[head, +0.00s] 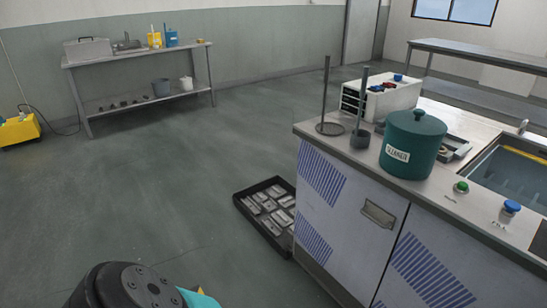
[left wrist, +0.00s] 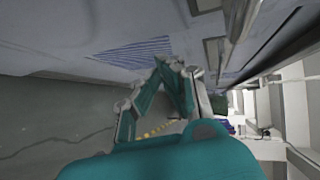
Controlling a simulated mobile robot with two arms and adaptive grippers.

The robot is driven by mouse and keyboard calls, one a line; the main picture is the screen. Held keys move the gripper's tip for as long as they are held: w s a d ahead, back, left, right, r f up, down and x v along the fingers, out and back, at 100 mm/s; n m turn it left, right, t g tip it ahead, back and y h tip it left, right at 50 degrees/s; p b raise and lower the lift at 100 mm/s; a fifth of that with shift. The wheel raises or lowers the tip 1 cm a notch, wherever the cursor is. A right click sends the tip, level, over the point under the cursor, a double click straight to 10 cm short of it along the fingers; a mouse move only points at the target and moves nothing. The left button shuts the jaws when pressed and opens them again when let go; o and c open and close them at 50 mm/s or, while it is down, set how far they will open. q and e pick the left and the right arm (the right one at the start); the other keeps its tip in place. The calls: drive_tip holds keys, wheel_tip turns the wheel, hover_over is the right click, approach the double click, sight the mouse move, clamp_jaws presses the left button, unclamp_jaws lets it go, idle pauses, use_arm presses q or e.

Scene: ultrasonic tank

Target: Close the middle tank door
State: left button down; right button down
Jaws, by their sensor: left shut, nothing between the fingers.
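The tank bench has white front panels with blue stripes. One door (head: 350,195) carries a recessed handle (head: 378,214), and a seam separates it from another striped panel (head: 430,270). Both look flush, and I cannot tell which is the middle door. The water tank (head: 515,175) is set into the bench top at the right. In the left wrist view, my left gripper (left wrist: 168,66) is shut and empty, its teal fingers meeting near a striped white panel (left wrist: 125,45). Contact cannot be told. My right gripper is not in view.
A black tray of metal parts (head: 243,205) lies on the floor against the bench's left end. A green canister (head: 413,145), stands and buttons (head: 511,207) are on the bench top. Open floor (head: 150,190) lies left. A side table (head: 140,105) stands at the back wall.

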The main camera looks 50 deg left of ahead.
use_arm(q)
drive_tip(key=shift+w+d+r, duration=0.15)
drive_tip(key=shift+w+d, duration=0.1)
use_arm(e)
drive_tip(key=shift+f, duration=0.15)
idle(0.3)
